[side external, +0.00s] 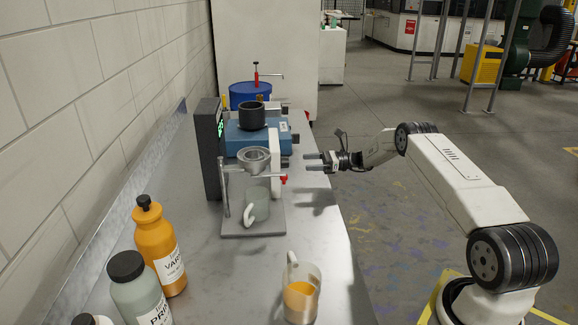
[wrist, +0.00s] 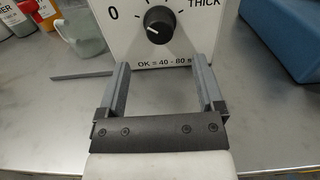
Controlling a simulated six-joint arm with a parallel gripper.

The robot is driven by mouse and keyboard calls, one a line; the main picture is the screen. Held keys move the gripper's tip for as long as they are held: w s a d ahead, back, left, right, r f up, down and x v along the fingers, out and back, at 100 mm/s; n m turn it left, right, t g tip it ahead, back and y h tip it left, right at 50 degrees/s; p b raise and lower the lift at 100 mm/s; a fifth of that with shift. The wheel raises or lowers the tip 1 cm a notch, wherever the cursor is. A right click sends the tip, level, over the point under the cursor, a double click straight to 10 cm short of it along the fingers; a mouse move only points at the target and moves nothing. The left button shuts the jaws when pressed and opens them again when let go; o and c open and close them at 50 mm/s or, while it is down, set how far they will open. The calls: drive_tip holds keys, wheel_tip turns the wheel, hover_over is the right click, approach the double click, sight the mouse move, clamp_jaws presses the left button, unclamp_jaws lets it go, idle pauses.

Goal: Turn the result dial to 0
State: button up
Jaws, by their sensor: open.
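The result dial (wrist: 159,25) is a round black knob on a white panel (wrist: 187,40). A "0" is printed left of it, "THICK" at upper right, and "OK = 40 - 80 s" below. A light mark on the knob is toward its left side, not clearly lined up with the 0. My gripper (wrist: 157,60) is open, its two fingers apart in front of the panel, with the knob beyond and between them and nothing held. In the side external view my gripper (side external: 314,162) is right of the white panel (side external: 276,155), seen edge-on, with a gap between.
A metal stand with a funnel cup (side external: 254,158) and a grey-green mug (side external: 256,203) is near the panel. A blue machine (side external: 245,137) and dark display (side external: 208,150) stand behind. Orange (side external: 160,245) and grey (side external: 138,290) bottles and a glass mug (side external: 301,290) are nearer the camera.

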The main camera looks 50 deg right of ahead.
sight(284, 163)
drive_tip(key=shift+x, duration=3.5)
clamp_jaws()
